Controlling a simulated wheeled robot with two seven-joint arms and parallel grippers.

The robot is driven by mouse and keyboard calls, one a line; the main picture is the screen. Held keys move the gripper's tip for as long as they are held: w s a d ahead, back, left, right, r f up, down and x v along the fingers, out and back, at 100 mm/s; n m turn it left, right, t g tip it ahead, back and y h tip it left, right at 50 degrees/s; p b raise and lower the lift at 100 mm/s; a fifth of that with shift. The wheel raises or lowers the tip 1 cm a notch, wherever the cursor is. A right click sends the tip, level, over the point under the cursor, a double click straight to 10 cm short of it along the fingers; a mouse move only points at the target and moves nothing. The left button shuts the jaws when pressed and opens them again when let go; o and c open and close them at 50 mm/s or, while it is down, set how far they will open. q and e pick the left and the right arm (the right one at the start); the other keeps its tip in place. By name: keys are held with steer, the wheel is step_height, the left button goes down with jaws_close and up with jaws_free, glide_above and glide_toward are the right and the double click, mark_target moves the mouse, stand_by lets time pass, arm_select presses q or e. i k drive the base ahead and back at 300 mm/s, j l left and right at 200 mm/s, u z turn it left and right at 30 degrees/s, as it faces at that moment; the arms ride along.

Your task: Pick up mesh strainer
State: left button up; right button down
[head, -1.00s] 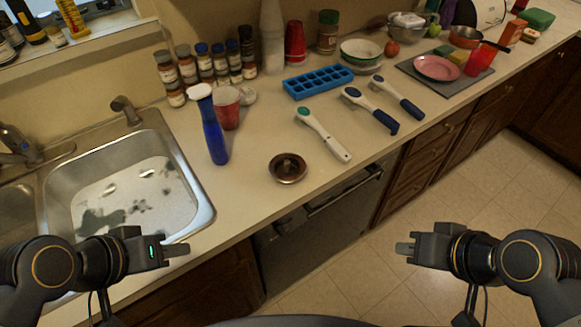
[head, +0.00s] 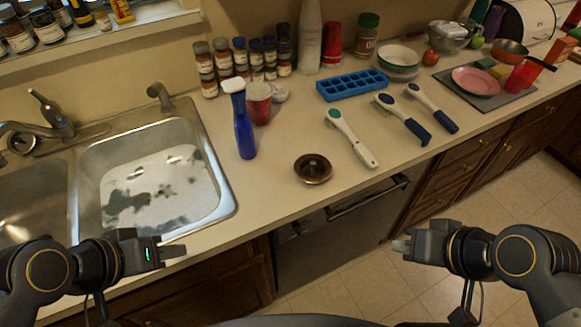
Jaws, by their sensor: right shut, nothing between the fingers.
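A round, dark brown metal piece with a small centre knob (head: 313,169) lies on the counter near its front edge, right of the blue bottle. It looks like a sink strainer, but its mesh is too small to make out. A silvery, mesh-like bowl (head: 447,36) stands at the back right, and I cannot tell which of the two is the mesh strainer. My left gripper (head: 174,252) is in front of the sink, seen edge-on, so its opening is unclear. My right gripper (head: 401,246) is shut and empty over the floor, apart from both.
The sink (head: 228,196) is at the left. A blue bottle (head: 245,135), red cup (head: 258,102), spice jars (head: 239,62), blue ice tray (head: 352,85) and several handled utensils (head: 352,138) stand or lie around the round piece. The counter's front strip (head: 268,215) is clear.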

mark_target(310, 168)
steer(key=i+l+u, duration=0.1)
steer(key=l+u, duration=0.4)
steer(key=u, duration=0.2)
steer(key=l+u, duration=0.5)
steer(key=l, duration=0.7)
steer(key=k+l+u, duration=0.15)
steer(key=l, duration=0.7)
steer(key=l+u, duration=0.1)
steer(key=l, duration=0.75)
